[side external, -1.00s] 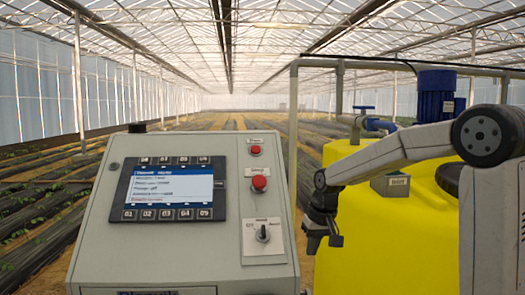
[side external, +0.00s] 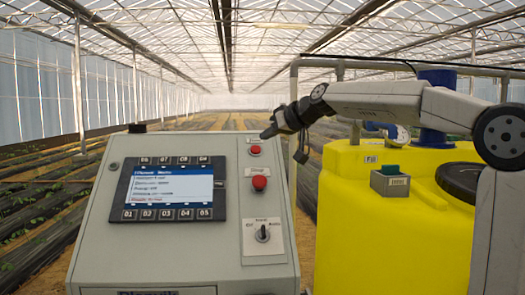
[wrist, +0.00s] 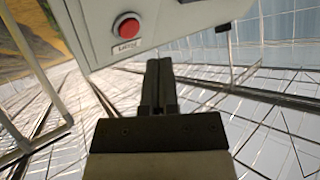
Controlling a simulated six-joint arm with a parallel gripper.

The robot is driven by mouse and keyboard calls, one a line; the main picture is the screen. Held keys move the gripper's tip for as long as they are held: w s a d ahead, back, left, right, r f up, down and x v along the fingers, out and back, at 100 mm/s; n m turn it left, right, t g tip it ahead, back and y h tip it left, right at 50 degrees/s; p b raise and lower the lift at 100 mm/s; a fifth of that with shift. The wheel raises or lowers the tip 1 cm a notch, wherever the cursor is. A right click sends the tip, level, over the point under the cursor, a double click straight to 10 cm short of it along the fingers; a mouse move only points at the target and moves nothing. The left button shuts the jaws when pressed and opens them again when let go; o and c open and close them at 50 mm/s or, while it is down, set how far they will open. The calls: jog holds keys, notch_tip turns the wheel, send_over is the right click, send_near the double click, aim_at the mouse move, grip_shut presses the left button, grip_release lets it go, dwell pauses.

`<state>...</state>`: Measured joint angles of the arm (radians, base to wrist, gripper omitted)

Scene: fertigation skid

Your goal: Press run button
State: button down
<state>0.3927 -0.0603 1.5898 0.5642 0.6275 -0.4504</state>
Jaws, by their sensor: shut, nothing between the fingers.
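The control panel (side external: 120,235) has an upper red button (side external: 255,150) and a larger lower red button (side external: 260,183) at its right side. Their labels are too blurred to read surely, so I cannot tell which is the run button. A small box (side external: 390,185) with a green top sits on the yellow tank. My gripper (side external: 264,135) is shut and empty, just above and right of the upper red button in the side view. In the wrist view its fingers (wrist: 160,65) point toward the panel, below and right of one red button (wrist: 126,27); no contact shows.
The panel carries a screen (side external: 170,187) with small keys and a selector knob (side external: 263,234). The yellow tank (side external: 370,240) stands to the right under grey pipework (side external: 293,110).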

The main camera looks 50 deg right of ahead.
aim_at(251, 148)
jog(key=shift+n+t, duration=0.7)
jog(key=shift+t, duration=0.2)
jog(key=r, duration=0.1)
jog(key=a+r, duration=0.1)
jog(key=w+r, duration=0.1)
jog(key=r, duration=0.1)
jog(key=shift+a, duration=0.35)
jog(key=shift+f, duration=0.1)
jog(key=shift+w+d+f, duration=0.7)
jog(key=shift+f, duration=0.35)
jog(key=shift+w+d+f, duration=0.65)
jog(key=shift+d+f, duration=0.05)
jog(key=shift+f, duration=0.35)
jog(key=shift+w+d+f, duration=0.7)
jog(key=shift+f, duration=0.35)
jog(key=shift+f, duration=0.15)
jog(key=shift+w+d+f, duration=0.2)
jog(key=shift+w+d+f, duration=0.2)
jog(key=shift+f, duration=0.1)
dwell(0.5)
jog(key=shift+s+a+r, duration=0.4)
jog(key=shift+r, duration=0.2)
